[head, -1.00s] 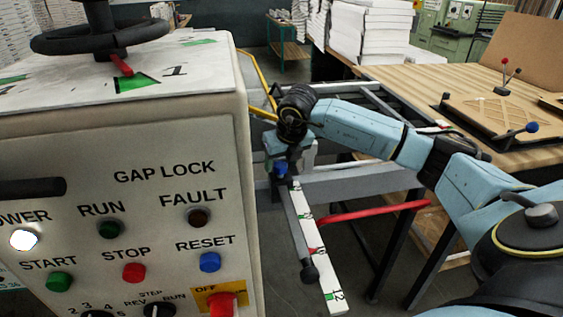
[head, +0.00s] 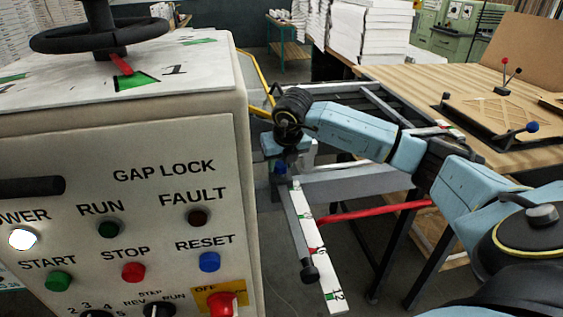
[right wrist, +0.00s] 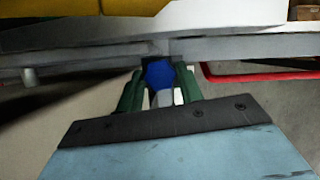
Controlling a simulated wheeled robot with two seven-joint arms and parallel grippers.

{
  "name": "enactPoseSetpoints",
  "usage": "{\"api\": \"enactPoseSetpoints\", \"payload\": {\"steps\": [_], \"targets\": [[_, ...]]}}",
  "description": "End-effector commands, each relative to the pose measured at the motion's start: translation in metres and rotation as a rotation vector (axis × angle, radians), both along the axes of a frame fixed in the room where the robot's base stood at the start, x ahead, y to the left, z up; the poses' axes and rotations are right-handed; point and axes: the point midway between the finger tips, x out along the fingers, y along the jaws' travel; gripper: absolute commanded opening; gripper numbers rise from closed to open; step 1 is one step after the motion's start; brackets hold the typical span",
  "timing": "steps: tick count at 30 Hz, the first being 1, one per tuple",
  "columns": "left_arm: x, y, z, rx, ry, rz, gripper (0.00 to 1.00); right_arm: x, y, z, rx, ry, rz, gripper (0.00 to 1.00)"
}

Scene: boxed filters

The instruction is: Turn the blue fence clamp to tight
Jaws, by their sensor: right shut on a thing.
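The blue fence clamp (right wrist: 160,75) shows in the right wrist view as a round blue knob between the two green fingers of my right gripper (right wrist: 159,92). The fingers are shut on it from both sides. My right gripper (head: 283,160) is there too, small and partly hidden by my wrist. The clamp's exact turn angle cannot be read. My left gripper is not in view.
The machine cabinet (head: 120,190) with labelled buttons and a handwheel (head: 100,35) fills the left. A red bar (head: 370,211) runs beside the scale. A wooden-topped table (head: 450,85) stands at the right. A yellow rail (head: 255,75) is behind the cabinet.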

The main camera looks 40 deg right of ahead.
Motion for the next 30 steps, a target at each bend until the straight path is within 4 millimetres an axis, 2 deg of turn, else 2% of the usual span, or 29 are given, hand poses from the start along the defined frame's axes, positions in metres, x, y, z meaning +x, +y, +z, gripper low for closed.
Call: {"api": "enactPoseSetpoints", "payload": {"steps": [6,15,16,21,30], "targets": [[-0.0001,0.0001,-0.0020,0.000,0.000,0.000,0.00,0.0008,0.0007,0.0006,0.000,-0.002,-0.139,0.14],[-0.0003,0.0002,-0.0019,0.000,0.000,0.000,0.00,0.0008,0.0002,0.0012,-0.001,-0.004,-0.153,0.14],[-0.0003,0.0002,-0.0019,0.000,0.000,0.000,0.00,0.0009,0.0001,0.0012,-0.001,-0.004,-0.153,0.38],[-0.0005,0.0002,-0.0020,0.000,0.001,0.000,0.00,0.0007,0.0002,0.0009,-0.001,-0.003,-0.152,0.58],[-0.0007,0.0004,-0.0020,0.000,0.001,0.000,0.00,0.0001,0.0009,0.0023,0.000,-0.003,-0.151,0.58]]}}
